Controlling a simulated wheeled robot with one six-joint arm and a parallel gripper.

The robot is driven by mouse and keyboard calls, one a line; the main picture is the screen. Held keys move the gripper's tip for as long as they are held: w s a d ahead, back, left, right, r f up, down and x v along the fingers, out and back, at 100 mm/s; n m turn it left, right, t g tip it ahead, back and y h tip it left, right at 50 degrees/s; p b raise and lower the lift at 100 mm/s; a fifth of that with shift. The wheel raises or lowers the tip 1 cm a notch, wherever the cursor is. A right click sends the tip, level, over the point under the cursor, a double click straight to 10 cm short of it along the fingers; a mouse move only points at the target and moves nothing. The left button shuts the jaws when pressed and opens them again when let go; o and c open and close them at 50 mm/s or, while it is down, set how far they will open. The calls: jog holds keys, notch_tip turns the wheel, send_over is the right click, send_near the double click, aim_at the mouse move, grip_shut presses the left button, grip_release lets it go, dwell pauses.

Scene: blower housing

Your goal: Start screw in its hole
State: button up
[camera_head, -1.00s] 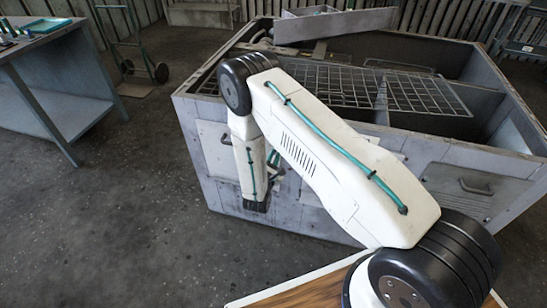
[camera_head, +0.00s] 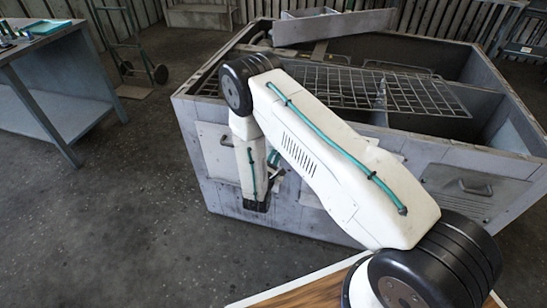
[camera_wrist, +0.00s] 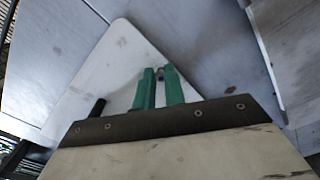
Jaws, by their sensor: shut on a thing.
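My gripper (camera_wrist: 160,85) has two green fingers, shut on a small dark piece at their tips, which looks like the screw (camera_wrist: 160,73). Most of the screw is hidden between the fingers. Beyond the fingertips is a pale panel (camera_wrist: 95,75) with a rounded corner and a small dark spot near that corner; I cannot tell whether the spot is a hole. I cannot tell whether the screw touches the panel. In the head view my gripper (camera_head: 273,166) is mostly hidden behind my arm, close to the front of the grey blower housing (camera_head: 400,140).
Wire grids (camera_head: 420,95) lie across the open top of the housing. A panel with a handle (camera_head: 476,187) is on its right front. A blue-grey table (camera_head: 70,105) and a hand truck (camera_head: 130,45) stand to the left. The floor between is clear.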

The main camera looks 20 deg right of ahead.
jog(key=shift+w+d, duration=0.15)
jog(key=shift+w, duration=0.1)
grip_shut()
jog(key=o, duration=1.3)
grip_release()
jog(key=shift+s, duration=0.15)
jog(key=shift+v, duration=3.95)
